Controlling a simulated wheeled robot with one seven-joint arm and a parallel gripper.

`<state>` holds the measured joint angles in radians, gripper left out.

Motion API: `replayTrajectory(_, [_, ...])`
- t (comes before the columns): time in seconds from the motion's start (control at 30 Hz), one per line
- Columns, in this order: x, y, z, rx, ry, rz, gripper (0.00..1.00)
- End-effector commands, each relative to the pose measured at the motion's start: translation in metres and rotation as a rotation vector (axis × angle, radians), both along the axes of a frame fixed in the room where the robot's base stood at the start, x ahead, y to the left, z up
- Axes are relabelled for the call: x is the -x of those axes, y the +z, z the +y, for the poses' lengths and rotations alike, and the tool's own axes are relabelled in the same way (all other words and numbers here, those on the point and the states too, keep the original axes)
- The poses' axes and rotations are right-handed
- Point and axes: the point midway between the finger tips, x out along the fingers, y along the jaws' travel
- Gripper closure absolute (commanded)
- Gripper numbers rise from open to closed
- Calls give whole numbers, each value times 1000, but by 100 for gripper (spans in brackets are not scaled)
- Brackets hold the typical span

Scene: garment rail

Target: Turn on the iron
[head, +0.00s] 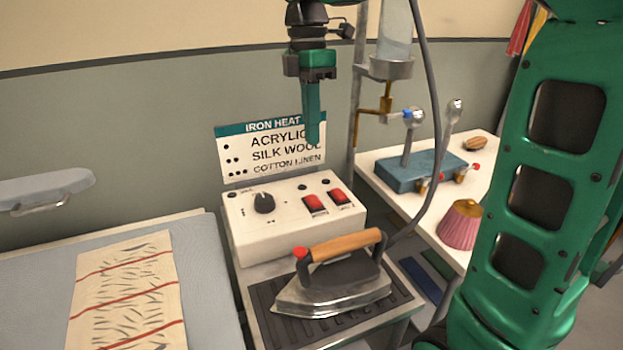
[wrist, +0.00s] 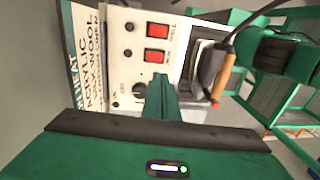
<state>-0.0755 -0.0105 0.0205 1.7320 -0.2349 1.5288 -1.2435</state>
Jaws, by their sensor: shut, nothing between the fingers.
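The iron (head: 335,275) has a metal body and a wooden handle (head: 345,246) with a red button, and rests on a dark ribbed pad (head: 385,304). Behind it stands a white control box (head: 275,243) with a black dial (head: 263,202) and two red rocker switches (head: 315,204) (head: 338,197). Both switches also show in the wrist view (wrist: 157,30) (wrist: 153,57). My gripper (head: 313,140) is shut and empty, pointing down above the box and in front of the heat sign. In the wrist view its fingers (wrist: 160,80) cover part of the box near the dial. The switch positions are unclear.
A heat sign (head: 252,150) stands behind the box. A patterned cloth (head: 128,290) lies on the ironing board at left. A side table at right holds a blue block with levers (head: 420,172) and a pink cone (head: 461,226). A cable hangs behind the iron.

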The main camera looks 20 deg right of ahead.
Motion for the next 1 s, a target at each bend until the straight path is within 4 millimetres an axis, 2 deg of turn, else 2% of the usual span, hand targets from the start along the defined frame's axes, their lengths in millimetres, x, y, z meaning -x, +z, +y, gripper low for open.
replayTrajectory(0.13, [1, -3, 0, -1, 0, 0, 100])
replayTrajectory(0.27, [2, -14, 0, -2, -1, 1, 100])
replayTrajectory(0.8, [14, -109, -2, 0, -3, 3, 100])
replayTrajectory(1.0, [17, -131, -2, -1, -3, 1, 100])
